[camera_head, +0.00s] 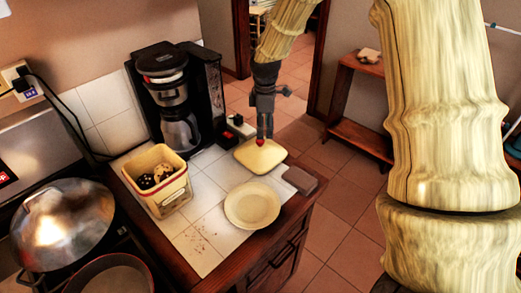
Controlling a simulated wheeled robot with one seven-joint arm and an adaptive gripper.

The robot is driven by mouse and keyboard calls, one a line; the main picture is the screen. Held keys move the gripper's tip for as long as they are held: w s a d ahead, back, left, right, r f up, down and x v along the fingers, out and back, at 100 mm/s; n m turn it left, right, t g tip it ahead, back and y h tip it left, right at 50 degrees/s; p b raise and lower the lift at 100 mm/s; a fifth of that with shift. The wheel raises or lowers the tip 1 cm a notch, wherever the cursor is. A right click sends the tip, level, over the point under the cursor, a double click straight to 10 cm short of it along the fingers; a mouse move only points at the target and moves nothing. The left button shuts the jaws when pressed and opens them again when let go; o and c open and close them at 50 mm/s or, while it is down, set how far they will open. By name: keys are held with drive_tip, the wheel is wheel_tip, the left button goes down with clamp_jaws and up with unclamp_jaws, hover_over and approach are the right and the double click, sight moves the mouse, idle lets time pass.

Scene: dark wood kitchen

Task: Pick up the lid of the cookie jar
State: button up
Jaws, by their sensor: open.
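The cookie jar lid (262,157) is a pale yellow square with a red knob on top. It lies flat near the counter's far right edge. The open cookie jar (168,196) is a square yellow container with dark and light cookies showing inside, to the left of the lid. My gripper (261,138) points down directly over the lid, with its fingertips at the red knob. The gap between the fingers is too small to make out, and I cannot tell whether they touch the knob. My gripper is open.
A cream plate (252,206) lies in front of the lid. A small grey-brown block (300,180) lies right of it at the counter edge. A black coffee maker (178,100) stands behind the jar. A domed metal pot lid (62,225) and a pan (108,276) are at lower left.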

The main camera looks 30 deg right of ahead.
sight(260, 148)
drive_tip(key=shift+w+f, duration=0.65)
drive_tip(key=shift+f, duration=0.35)
drive_tip(key=shift+s+a+p, duration=0.15)
drive_tip(key=shift+s+p, duration=0.15)
drive_tip(key=shift+s, duration=0.1)
drive_tip(key=shift+s+a+f, duration=0.1)
drive_tip(key=shift+s+f, duration=0.05)
drive_tip(key=f, duration=0.1)
drive_tip(key=f+p, duration=0.1)
drive_tip(key=w+f, duration=0.1)
drive_tip(key=shift+a+f+p, duration=0.1)
drive_tip(key=shift+a+p, duration=0.2)
drive_tip(key=shift+p, duration=0.05)
drive_tip(key=shift+s+f, duration=0.2)
drive_tip(key=shift+f, duration=0.4)
drive_tip(key=shift+w+f, duration=0.1)
drive_tip(key=shift+w, duration=0.05)
clamp_jaws()
